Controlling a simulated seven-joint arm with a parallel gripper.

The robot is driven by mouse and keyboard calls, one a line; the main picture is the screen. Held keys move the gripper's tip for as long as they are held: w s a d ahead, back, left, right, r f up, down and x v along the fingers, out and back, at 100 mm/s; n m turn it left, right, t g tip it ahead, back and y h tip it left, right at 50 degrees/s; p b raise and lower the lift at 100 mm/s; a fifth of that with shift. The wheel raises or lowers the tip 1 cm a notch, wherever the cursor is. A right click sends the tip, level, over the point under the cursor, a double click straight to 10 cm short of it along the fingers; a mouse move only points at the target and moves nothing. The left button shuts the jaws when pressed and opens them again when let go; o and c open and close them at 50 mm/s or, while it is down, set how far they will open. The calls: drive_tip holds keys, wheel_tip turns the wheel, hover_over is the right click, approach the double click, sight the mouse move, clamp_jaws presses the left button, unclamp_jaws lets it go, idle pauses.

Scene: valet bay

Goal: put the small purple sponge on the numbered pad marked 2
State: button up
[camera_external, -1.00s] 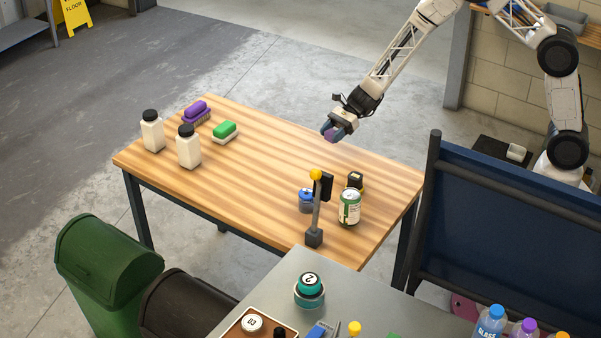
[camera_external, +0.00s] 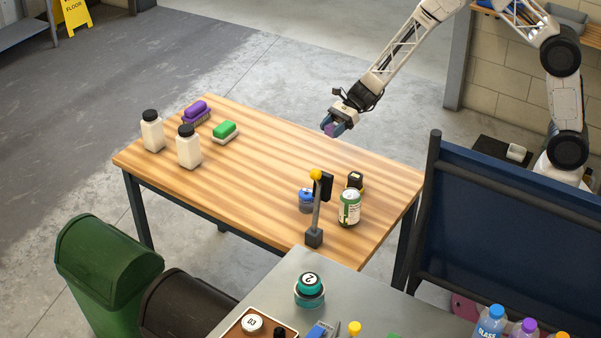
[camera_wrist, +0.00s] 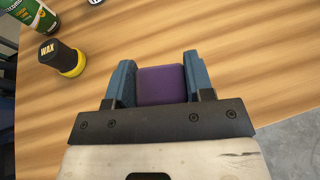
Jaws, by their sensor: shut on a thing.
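My gripper (camera_external: 333,129) is above the far right edge of the wooden table, shut on the small purple sponge. The sponge (camera_wrist: 162,85) shows between the two blue fingers in the wrist view. In the external view only a little purple shows at the fingertips. A round teal object (camera_external: 309,292), its dark top marked with a 2, stands on the grey counter in front, well away from my gripper. Another round piece, white and marked 03 (camera_external: 252,323), sits in a brown tray at the bottom edge.
The table's middle is clear.

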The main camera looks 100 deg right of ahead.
wheel_tip(320, 180, up, 20)
drive_tip(key=w+a+n+g+y, duration=0.2)
drive_tip(key=w+a, duration=1)
drive_tip(key=a, duration=0.5)
drive_tip(key=n+g+y, duration=0.3)
drive_tip(key=n+g, duration=0.1)
drive_tip(key=n, duration=0.1)
hover_over(309, 280)
drive_tip(key=shift+f, duration=2.6)
drive_tip(key=shift+f, duration=1.95)
